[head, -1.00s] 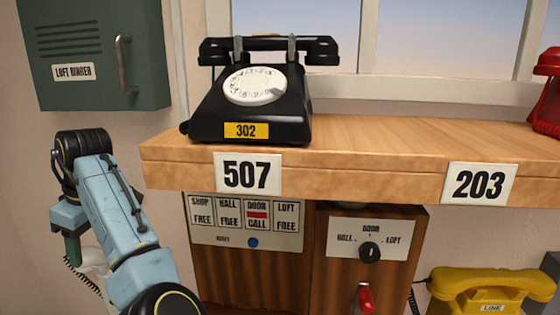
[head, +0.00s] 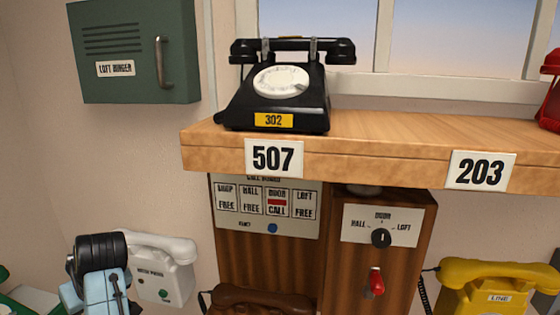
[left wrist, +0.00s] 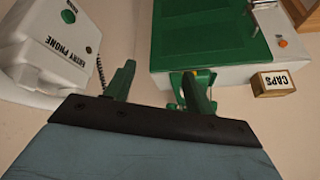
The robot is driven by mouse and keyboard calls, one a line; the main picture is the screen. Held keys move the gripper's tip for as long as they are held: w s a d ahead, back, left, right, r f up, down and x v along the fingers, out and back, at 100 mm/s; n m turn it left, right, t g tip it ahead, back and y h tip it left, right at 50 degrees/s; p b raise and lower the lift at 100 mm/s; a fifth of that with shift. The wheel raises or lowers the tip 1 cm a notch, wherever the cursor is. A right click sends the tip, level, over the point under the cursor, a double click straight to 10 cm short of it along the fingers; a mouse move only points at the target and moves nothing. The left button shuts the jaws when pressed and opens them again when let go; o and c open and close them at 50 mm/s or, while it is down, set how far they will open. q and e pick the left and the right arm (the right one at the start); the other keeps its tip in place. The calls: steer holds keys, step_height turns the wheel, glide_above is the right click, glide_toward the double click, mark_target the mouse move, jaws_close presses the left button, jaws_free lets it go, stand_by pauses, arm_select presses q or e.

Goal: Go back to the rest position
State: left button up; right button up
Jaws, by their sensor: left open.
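My left gripper (left wrist: 160,88) shows in the left wrist view with its two green fingers spread apart and nothing between them. In that view a white entry phone (left wrist: 40,50) is on the left and a green-topped white device (left wrist: 210,30) is on the right, beyond the fingers. In the head view my left arm (head: 98,275) is at the lower left, in front of the white phone (head: 160,265), and its fingers cannot be made out. My right gripper is not in view.
A black dial phone (head: 275,95) stands on the wooden shelf (head: 400,130). Below it are the call board (head: 265,205), a selector panel (head: 383,225) with a red lever, a brown handset (head: 260,300) and a yellow phone (head: 490,285). A green loft ringer box (head: 130,50) hangs upper left.

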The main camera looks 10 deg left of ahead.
arm_select(q)
steer(key=s+d+f+m+t+h, duration=0.1)
steer(key=s+d+f+m+h, duration=0.2)
steer(key=s+d+f+m, duration=0.55)
steer(key=s+d+f+m+t+h, duration=0.1)
steer(key=s+d+f+m+h, duration=0.3)
steer(key=s+d, duration=0.75)
step_height(320, 180, down, 34)
steer(key=s+m+g+y+b, duration=0.1)
steer(key=s+m+g+b, duration=0.15)
steer(key=b, duration=0.65)
steer(key=s+a+f+b, duration=0.2)
steer(key=s+f+b, duration=0.2)
steer(key=s+f, duration=0.4)
steer(key=s+a+f+b, duration=0.2)
steer(key=s+f+b, duration=0.2)
steer(key=s+f, duration=0.5)
step_height(320, 180, down, 7)
steer(key=shift+r+n, duration=0.1)
steer(key=shift+n, duration=0.3)
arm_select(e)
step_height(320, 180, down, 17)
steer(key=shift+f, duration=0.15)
arm_select(q)
steer(key=shift+s+g, duration=0.1)
steer(key=shift+g, duration=0.15)
steer(key=shift+c, duration=0.2)
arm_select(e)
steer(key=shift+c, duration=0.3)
